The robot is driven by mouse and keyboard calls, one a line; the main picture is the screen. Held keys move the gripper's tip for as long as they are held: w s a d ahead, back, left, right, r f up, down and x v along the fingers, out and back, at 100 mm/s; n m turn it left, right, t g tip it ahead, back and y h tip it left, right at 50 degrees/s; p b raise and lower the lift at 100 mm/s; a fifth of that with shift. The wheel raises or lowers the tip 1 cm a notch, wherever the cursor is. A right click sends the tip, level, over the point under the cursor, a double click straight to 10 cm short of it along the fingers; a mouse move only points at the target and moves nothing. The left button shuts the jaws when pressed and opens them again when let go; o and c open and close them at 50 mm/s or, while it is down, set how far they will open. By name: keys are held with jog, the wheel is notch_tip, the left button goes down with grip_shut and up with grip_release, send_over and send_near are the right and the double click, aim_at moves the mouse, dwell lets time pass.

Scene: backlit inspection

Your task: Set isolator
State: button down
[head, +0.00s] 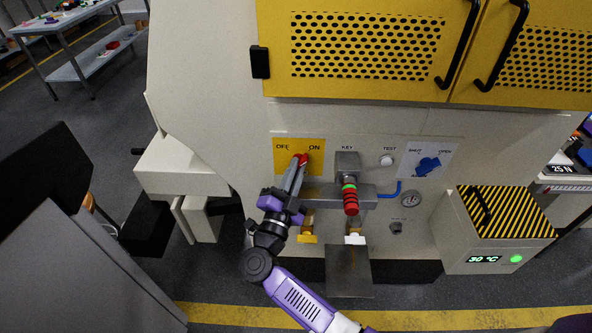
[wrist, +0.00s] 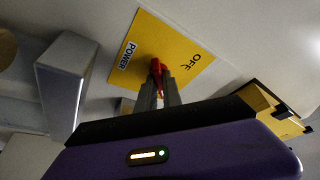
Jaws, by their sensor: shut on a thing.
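The isolator is a red handle (head: 301,158) on a yellow plate (head: 284,160) marked OFF on the left and ON on the right. In the head view its red tip lies between the two marks, nearer ON. My gripper (head: 297,166) reaches up to the plate from below, with its fingers shut on the red handle. In the wrist view the red handle (wrist: 157,68) shows between my fingertips (wrist: 158,84), against the yellow plate (wrist: 180,45) with the words POWER and OFF. My fingers hide part of the handle and of the plate.
Right of the plate are a KEY block (head: 347,165) with a red and green handle (head: 350,198), a TEST button (head: 386,160) and a blue valve handle (head: 427,166). Yellow doors (head: 370,45) with black handles are above. A striped box (head: 505,215) juts out at the right.

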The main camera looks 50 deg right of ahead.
dwell(0.4)
jog(key=c, duration=1.5)
grip_release()
jog(key=v, duration=0.7)
jog(key=shift+a+b, duration=0.4)
jog(key=shift+s+f, duration=0.1)
jog(key=shift+s, duration=0.05)
